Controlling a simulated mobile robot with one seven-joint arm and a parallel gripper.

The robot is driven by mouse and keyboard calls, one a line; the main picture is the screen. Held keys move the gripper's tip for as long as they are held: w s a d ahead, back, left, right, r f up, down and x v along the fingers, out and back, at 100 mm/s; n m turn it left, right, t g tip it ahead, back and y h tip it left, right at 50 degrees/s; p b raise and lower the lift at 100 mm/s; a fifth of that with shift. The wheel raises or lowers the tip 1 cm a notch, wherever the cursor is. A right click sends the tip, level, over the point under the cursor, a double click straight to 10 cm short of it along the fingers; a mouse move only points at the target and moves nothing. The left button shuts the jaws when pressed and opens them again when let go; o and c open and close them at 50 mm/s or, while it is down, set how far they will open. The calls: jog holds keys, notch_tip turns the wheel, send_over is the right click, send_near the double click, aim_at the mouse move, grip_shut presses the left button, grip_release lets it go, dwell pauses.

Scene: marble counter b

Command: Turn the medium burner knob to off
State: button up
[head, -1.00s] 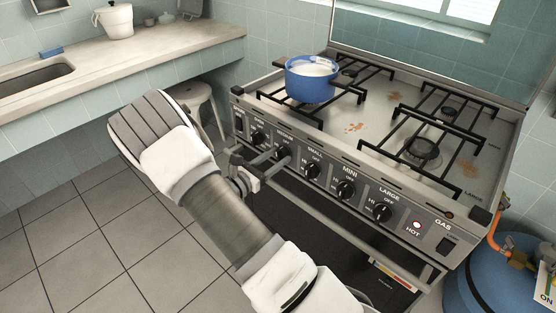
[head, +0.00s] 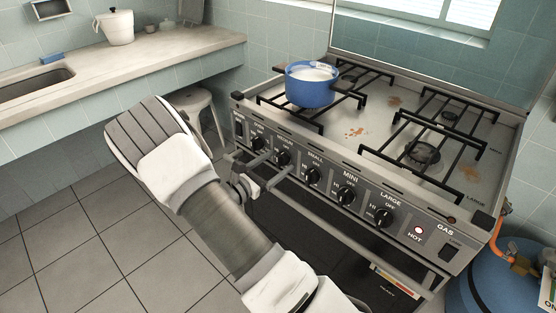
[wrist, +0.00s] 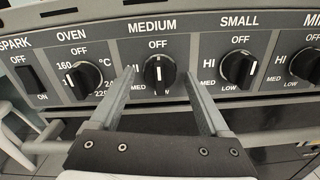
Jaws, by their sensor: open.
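The medium burner knob (wrist: 160,73) is black and round, below the MEDIUM label on the stove's front panel. Its pale mark looks close to upright, in line with OFF above it; which end points is hard to tell. In the head view the knob (head: 283,158) is partly covered by my fingers. My gripper (wrist: 160,78) is open, with one finger on each side of the knob. I see a gap between each finger and the knob; contact is not visible.
The oven knob (wrist: 82,78) is close to the left finger and the small burner knob (wrist: 238,69) close to the right one. A blue pot (head: 311,85) stands on the stove top. A rail runs below the panel. A blue gas bottle (head: 505,285) stands at right.

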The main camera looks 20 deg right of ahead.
jog(key=shift+r+n+p, duration=0.25)
jog(key=shift+n+p, duration=0.4)
jog(key=shift+n, duration=0.05)
jog(key=shift+f, duration=0.2)
jog(key=shift+a, duration=0.1)
jog(key=p+v, duration=0.1)
jog(key=v, duration=0.5)
jog(key=shift+s+a, duration=0.15)
jog(key=shift+a, duration=0.2)
